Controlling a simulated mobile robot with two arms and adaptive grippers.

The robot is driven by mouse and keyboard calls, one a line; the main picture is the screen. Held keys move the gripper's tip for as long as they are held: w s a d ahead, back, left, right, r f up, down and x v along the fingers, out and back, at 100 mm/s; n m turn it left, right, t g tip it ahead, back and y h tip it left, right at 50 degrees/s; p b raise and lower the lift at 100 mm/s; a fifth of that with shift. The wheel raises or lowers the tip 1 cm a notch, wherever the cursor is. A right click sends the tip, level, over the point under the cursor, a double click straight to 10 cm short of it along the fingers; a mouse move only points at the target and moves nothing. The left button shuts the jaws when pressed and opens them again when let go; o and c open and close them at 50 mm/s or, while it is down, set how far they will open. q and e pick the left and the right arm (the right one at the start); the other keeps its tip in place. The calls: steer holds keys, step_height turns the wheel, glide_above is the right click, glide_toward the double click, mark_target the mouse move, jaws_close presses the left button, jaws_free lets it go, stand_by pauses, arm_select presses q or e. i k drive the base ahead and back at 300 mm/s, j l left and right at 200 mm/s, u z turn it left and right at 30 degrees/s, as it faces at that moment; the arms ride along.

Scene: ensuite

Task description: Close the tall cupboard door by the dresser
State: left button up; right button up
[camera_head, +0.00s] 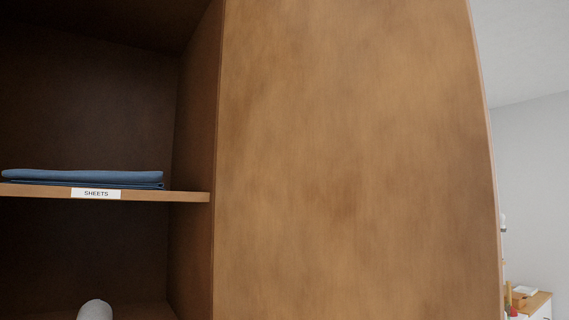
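The tall cupboard stands open on the left, its dark inside showing around a shelf (190,196) labelled "SHEETS". A large plain brown wooden panel (355,160), which looks like the cupboard door standing open, fills the middle of the view, right of the opening. Its right edge runs down the right side of the picture. Its top and bottom are out of view, and I see no handle. Neither of my grippers is in view.
Folded blue sheets (85,177) lie on the shelf. A pale rounded item (95,311) shows below it.

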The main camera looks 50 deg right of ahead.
mark_target(357, 180)
steer(key=k+l+u, duration=0.15)
steer(key=k+l, duration=0.15)
steer(key=l, duration=0.2)
steer(key=k+l+u, duration=0.1)
steer(key=k+l, duration=0.25)
steer(key=i+l+u, duration=0.1)
steer(key=l, duration=0.6)
steer(key=l+u, duration=0.1)
steer(key=l, duration=0.55)
steer(key=i, duration=0.05)
